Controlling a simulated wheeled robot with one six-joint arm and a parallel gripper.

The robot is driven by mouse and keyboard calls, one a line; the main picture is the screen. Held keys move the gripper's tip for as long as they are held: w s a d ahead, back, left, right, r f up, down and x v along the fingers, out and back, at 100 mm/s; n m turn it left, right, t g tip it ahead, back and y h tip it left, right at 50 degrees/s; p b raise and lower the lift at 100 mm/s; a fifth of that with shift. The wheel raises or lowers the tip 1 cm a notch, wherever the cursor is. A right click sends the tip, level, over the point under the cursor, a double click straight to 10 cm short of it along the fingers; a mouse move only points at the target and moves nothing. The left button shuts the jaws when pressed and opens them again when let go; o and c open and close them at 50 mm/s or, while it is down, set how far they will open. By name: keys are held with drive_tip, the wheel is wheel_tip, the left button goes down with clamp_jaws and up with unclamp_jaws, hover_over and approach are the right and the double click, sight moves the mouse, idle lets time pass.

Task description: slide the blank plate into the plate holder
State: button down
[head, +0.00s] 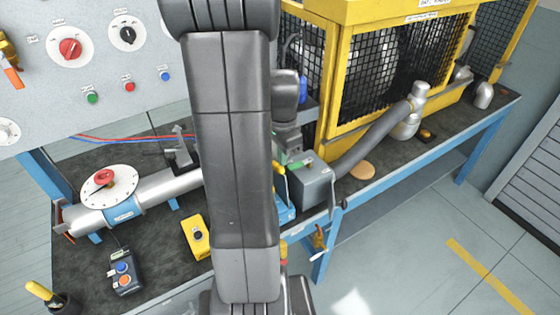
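My gripper (289,150) is partly in view behind my own arm, just above a grey box (313,182) on the bench. Its fingers are hidden or too small to make out, so I cannot tell whether it is open or shut, or holds anything. I cannot identify the blank plate or the plate holder with certainty. My arm covers the middle of the duct line, between the silver pipe (158,190) and the grey box. A small green and yellow part shows beside the gripper.
A grey hose (372,142) runs from the box towards the yellow caged blower (385,75). A tan disc (362,170) lies on the bench. A dial with a red knob (105,178), a yellow button box (196,236) and a dark button box (123,273) are at left.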

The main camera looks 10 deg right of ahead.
drive_tip(key=shift+a+r, duration=0.1)
drive_tip(key=shift+r, duration=0.05)
drive_tip(key=c, duration=1.9)
unclamp_jaws()
drive_tip(key=shift+c, duration=0.2)
drive_tip(key=o, duration=1.5)
drive_tip(key=shift+a, duration=0.2)
drive_tip(key=shift+r, duration=0.1)
